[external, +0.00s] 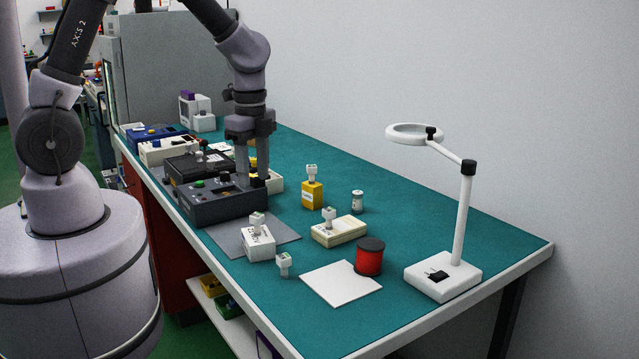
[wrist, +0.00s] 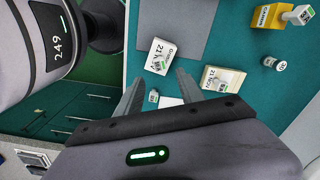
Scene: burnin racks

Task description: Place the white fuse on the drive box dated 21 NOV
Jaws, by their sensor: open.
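My gripper (external: 250,150) is open and empty above the dark grey unit at the bench's left side. Its fingers also show in the wrist view (wrist: 158,88). A white fuse (external: 284,264) stands alone on the green mat, and it shows between the fingers in the wrist view (wrist: 153,97). A white box (external: 258,245) carries a fuse with a white top; its label (wrist: 165,52) is only partly legible, with what looks like 21. A cream box (external: 340,232) also carries one; its small label (wrist: 210,78) is too blurred to read surely. A yellow box (external: 312,197) carries another.
A red spool (external: 369,257) stands at the corner of a white sheet (external: 335,287). A magnifier lamp (external: 440,277) stands at the right. A small jar (external: 357,201) is behind the cream box. Several units, including a dark grey one (external: 215,206), crowd the left edge.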

